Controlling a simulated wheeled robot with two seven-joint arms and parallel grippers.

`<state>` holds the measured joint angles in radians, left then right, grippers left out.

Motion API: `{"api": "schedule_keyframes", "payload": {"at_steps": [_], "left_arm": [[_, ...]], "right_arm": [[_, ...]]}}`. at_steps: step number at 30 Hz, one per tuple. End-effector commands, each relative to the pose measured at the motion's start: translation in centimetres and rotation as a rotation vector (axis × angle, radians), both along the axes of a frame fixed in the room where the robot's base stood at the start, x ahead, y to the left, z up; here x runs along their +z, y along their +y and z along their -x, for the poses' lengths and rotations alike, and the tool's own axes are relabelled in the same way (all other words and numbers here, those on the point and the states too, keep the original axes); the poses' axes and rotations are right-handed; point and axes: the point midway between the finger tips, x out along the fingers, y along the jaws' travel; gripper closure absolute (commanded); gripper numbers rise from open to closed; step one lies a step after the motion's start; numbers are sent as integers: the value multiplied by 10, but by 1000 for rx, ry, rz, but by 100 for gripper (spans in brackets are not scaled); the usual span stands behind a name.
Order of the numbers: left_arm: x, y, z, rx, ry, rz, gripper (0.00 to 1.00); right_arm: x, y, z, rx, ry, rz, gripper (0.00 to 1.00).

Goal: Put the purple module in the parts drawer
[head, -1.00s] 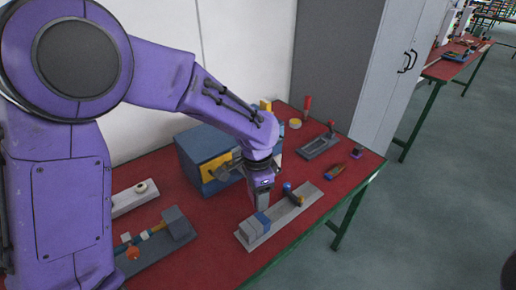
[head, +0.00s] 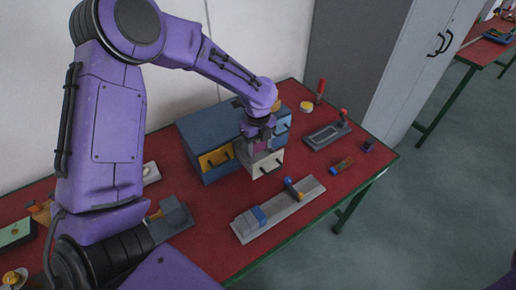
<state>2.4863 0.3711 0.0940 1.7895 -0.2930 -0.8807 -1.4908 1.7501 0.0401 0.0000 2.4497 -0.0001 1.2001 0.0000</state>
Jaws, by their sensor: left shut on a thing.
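My left gripper (head: 260,142) is at the front right of the blue cabinet, just above and behind the pale drawer front (head: 265,164). It is shut on a small purple piece, which looks like the purple module (head: 260,147) and is mostly hidden by the fingers. The pale drawer, with a dark handle, stands forward of the cabinet (head: 206,136); its inside is hidden by the gripper. I cannot tell whether the module touches the drawer. My right gripper is not in view.
A yellow drawer (head: 215,158) and a light blue drawer (head: 282,124) are beside the pale one. A grey fixture (head: 290,205) with a blue block lies in front. Red table (head: 215,250) is bare at front.

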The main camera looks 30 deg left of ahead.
Motion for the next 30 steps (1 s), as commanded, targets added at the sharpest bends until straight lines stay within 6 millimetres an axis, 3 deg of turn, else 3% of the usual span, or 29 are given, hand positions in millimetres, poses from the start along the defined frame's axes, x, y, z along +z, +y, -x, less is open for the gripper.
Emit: {"api": "schedule_keyframes", "payload": {"at_steps": [6,11,23,24,25,26,30], "left_arm": [[-24,10,-14,1,4,-1,100],[-47,9,-13,0,2,-1,100],[-56,9,-14,1,-1,0,100],[-55,9,-14,1,-1,0,29],[-55,9,-14,1,-1,0,20],[-55,9,-14,1,-1,0,17],[-55,9,-14,1,-1,0,17]], "right_arm": [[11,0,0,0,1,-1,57],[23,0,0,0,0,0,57],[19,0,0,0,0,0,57],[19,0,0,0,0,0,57],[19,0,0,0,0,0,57],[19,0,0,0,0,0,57],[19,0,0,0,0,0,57]]}}
